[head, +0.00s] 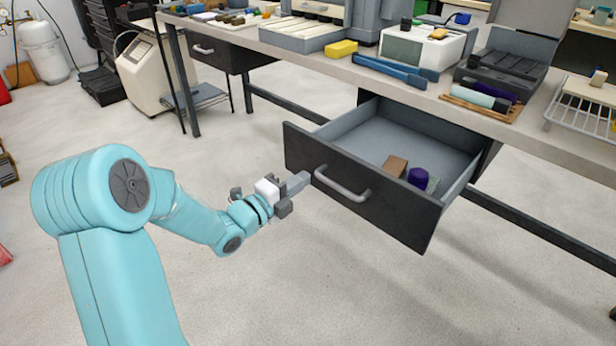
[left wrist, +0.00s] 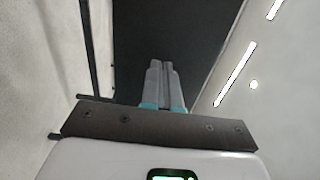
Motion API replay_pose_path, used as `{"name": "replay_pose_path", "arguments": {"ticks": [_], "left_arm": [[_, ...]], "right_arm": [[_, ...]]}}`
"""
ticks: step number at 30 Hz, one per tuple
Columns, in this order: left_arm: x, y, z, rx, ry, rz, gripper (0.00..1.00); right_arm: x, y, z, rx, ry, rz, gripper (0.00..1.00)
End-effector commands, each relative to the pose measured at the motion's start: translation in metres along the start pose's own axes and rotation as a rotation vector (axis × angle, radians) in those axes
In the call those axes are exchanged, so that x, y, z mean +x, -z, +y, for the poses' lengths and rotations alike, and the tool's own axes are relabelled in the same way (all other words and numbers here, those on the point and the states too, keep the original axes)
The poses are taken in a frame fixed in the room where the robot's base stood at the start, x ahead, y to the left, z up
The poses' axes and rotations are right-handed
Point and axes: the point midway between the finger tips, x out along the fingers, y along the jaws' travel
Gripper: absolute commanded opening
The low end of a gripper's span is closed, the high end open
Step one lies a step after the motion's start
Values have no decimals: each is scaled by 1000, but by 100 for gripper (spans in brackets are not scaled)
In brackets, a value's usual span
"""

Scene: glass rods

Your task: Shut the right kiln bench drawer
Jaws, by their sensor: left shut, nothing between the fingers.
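The right kiln bench drawer (head: 365,190) is pulled far out under the bench in the head view. Its dark front has a grey bar handle (head: 342,184). Inside lie a brown block (head: 395,166), a purple round piece (head: 418,177) and a pale green piece. My left gripper (head: 300,181) is shut and empty, close to the drawer front just left of the handle; I cannot tell whether it touches. In the left wrist view the closed fingers (left wrist: 163,85) point at a dark surface. My right gripper is not in view.
The bench top (head: 390,88) above holds a yellow sponge (head: 341,48), blue tools, a white device (head: 422,46) and a wire rack (head: 585,108). A second, shut drawer (head: 215,52) is at the left. The floor before the bench is clear.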

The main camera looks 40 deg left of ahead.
Motion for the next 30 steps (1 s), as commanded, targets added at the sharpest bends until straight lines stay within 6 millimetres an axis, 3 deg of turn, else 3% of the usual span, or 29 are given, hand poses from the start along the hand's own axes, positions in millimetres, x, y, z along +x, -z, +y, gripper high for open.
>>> {"name": "replay_pose_path", "arguments": {"ticks": [7, 23, 30], "left_arm": [[27, 0, 0, -1, 1, 1, 0], [33, 0, 1, -1, 1, 1, 0], [64, 1, 4, 1, 4, 3, 0]], "right_arm": [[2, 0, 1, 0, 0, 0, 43], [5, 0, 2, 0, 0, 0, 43], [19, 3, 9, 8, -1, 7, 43]]}}
